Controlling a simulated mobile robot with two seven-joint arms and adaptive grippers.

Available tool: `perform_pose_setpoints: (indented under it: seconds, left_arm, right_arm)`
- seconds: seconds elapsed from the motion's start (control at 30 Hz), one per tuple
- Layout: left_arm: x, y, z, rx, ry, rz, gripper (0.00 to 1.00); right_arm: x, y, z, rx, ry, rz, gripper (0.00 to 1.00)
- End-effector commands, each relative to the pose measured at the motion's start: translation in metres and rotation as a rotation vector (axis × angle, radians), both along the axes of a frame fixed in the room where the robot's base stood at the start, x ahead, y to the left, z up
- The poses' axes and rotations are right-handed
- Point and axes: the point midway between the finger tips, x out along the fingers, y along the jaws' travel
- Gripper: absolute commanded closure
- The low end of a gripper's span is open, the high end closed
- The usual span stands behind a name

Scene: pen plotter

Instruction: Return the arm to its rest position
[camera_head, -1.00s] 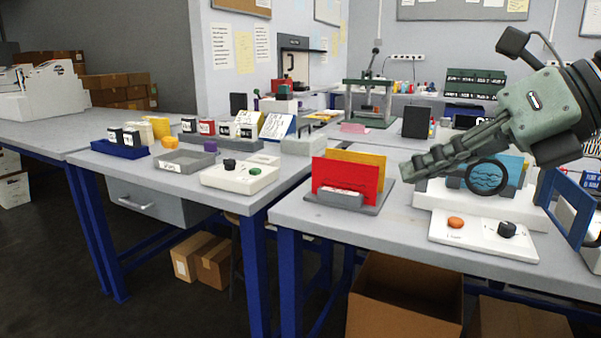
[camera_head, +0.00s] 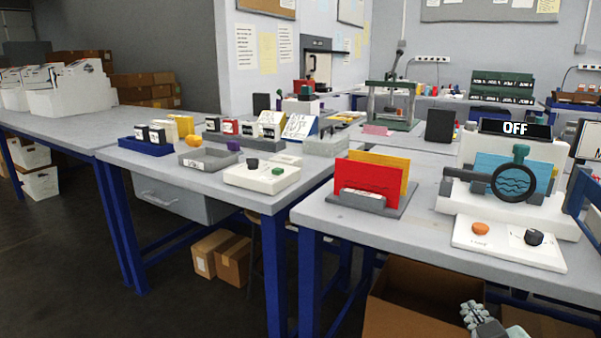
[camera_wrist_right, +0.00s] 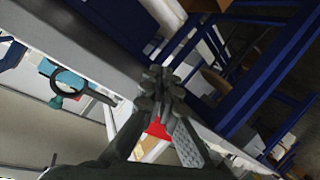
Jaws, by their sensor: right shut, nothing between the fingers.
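My right gripper (camera_head: 474,312) shows at the bottom right of the head view, low in front of the right table and near the open cardboard box. Its fingers are shut with nothing between them; they also show in the right wrist view (camera_wrist_right: 160,85). The pen plotter (camera_head: 512,178) stands on the right table, with a blue sheet with wavy lines behind a dark ring. Its display (camera_head: 515,128) reads OFF. A white panel with an orange button (camera_head: 480,229) and a black knob (camera_head: 533,237) lies in front of it. My left gripper is not in view.
A grey holder with red and yellow folders (camera_head: 368,186) stands left of the plotter. The right table's front edge (camera_head: 420,255) lies above my gripper. An open cardboard box (camera_head: 405,310) is under it. A middle table (camera_head: 235,188) holds bins and small boxes.

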Motion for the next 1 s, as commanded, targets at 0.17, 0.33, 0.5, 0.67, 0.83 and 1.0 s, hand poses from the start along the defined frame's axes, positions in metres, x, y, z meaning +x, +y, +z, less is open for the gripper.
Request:
perform_pose_setpoints:
  seconds: [0.17, 0.33, 0.5, 0.67, 0.83, 1.0]
  left_arm:
    - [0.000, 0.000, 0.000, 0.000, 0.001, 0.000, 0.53]
    - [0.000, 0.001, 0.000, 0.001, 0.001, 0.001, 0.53]
    - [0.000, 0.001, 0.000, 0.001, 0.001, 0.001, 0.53]
    - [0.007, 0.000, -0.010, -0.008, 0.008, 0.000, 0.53]
    - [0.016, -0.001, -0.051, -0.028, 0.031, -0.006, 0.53]
    - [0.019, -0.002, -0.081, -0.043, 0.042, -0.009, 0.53]
  right_arm:
    - [-0.074, 0.000, -0.101, 0.114, 0.358, -0.092, 1.00]
    - [-0.136, 0.008, -0.154, 0.183, 0.600, -0.134, 1.00]
    - [-0.188, 0.019, -0.184, 0.233, 0.782, -0.155, 1.00]
    - [-0.204, 0.024, -0.207, 0.259, 0.874, -0.159, 1.00]
    - [-0.194, 0.025, -0.245, 0.273, 0.892, -0.149, 1.00]
    - [-0.190, 0.026, -0.275, 0.285, 0.904, -0.141, 1.00]
